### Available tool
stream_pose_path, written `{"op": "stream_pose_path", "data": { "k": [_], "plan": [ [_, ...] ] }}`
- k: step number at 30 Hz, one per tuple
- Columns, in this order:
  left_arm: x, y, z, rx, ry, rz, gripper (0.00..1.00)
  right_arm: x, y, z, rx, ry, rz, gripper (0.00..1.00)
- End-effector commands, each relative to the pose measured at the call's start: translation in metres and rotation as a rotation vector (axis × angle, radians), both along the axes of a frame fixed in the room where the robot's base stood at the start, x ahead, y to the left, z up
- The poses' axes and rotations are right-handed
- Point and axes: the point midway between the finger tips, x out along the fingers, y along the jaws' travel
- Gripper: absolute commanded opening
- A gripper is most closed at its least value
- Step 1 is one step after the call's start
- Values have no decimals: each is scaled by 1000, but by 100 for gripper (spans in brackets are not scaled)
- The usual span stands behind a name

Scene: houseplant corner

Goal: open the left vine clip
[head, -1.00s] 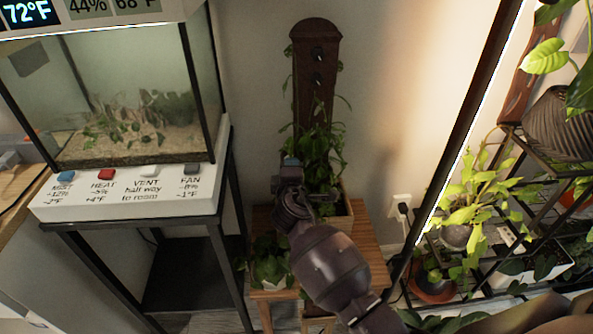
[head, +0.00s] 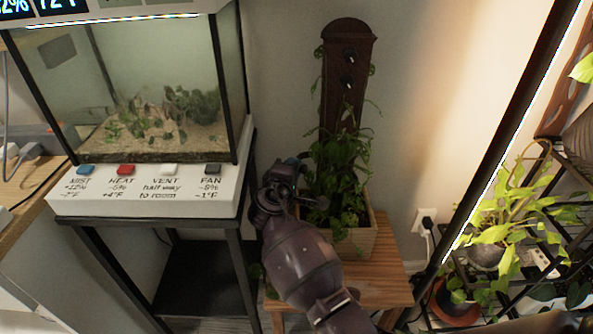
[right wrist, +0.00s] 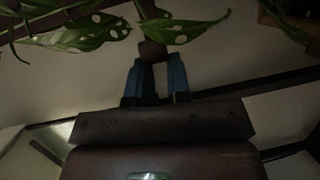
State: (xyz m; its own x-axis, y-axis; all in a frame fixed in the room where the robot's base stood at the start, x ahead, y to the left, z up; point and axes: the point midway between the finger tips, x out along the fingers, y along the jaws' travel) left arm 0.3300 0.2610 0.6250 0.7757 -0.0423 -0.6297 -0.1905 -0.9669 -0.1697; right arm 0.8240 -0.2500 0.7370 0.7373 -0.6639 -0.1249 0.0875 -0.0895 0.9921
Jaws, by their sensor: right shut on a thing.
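A trailing vine (head: 340,155) grows in a light wooden planter box (head: 352,243), up a dark brown board (head: 348,105) with two dark round fittings. My right gripper (head: 290,164) is just left of the vine in the head view, its fingers partly hidden by my own wrist. In the right wrist view its blue fingers (right wrist: 154,78) are shut on a small dark brown piece (right wrist: 152,51), which looks like a clip. Holed vine leaves (right wrist: 85,34) hang right beside that piece. I cannot tell which clip it is. My left gripper is not in view.
A glass terrarium (head: 150,85) on a white button base (head: 225,198) and black stand is close on the left. The planter stands on a wooden stool (head: 390,275). A shelf with potted plants (head: 505,215) is at the right. Bare wall lies between.

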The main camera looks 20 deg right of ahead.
Motion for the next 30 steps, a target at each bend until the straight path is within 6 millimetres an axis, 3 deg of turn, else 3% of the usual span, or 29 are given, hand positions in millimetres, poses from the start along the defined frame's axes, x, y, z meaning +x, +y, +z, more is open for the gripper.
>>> {"op": "stream_pose_path", "data": {
  "k": [20,21,27,30],
  "plan": [
    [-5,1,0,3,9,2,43,5,-5,5,-6,-7,-7,0],
    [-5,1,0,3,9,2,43,4,-5,5,-6,-7,-7,11],
    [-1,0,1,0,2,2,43,4,-3,4,-4,-5,-6,42],
    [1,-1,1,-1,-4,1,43,4,-3,3,-3,-4,-5,48]
  ]
}}
